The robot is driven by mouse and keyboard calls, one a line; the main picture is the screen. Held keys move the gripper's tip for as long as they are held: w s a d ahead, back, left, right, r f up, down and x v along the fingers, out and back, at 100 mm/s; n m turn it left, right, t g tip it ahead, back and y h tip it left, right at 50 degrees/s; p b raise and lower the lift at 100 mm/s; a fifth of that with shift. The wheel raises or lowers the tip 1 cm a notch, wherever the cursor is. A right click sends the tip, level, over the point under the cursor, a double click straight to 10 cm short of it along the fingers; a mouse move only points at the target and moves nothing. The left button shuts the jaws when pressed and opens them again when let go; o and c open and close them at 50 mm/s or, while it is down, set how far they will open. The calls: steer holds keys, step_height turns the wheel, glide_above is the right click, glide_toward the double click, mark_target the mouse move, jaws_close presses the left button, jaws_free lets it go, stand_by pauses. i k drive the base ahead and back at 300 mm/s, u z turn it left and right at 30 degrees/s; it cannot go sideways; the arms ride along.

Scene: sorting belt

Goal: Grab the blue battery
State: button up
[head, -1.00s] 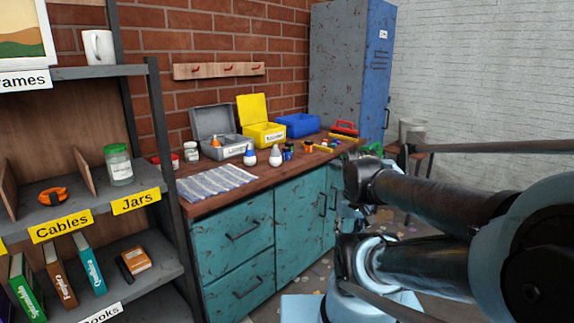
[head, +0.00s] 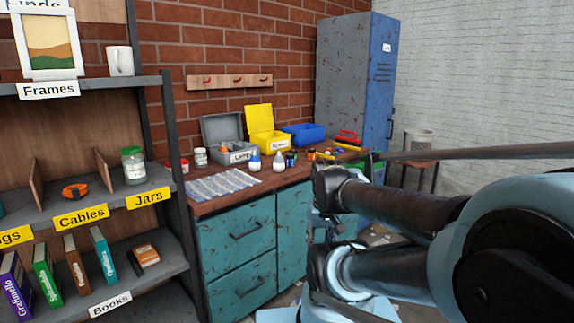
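Several small cylinders, some dark blue (head: 290,158), stand on the wooden worktop (head: 222,197) near its middle. They are too small to tell whether one is the blue battery. Dark and orange small pieces (head: 311,154) stand just right of them. My arm reaches in from the right edge, in front of the worktop's right end, and its links hide part of the cabinet. I cannot make out my gripper or its fingers.
A grey box (head: 222,131), a yellow box (head: 268,143) and a blue bin (head: 305,134) line the back of the worktop. Two squat bottles (head: 279,162) stand before them. A labelled shelf (head: 135,247) fills the left. A blue locker (head: 352,85) stands behind.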

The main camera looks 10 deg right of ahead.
mark_target(289, 158)
steer(key=u, duration=0.05)
steer(key=i, duration=1)
steer(key=z, duration=0.05)
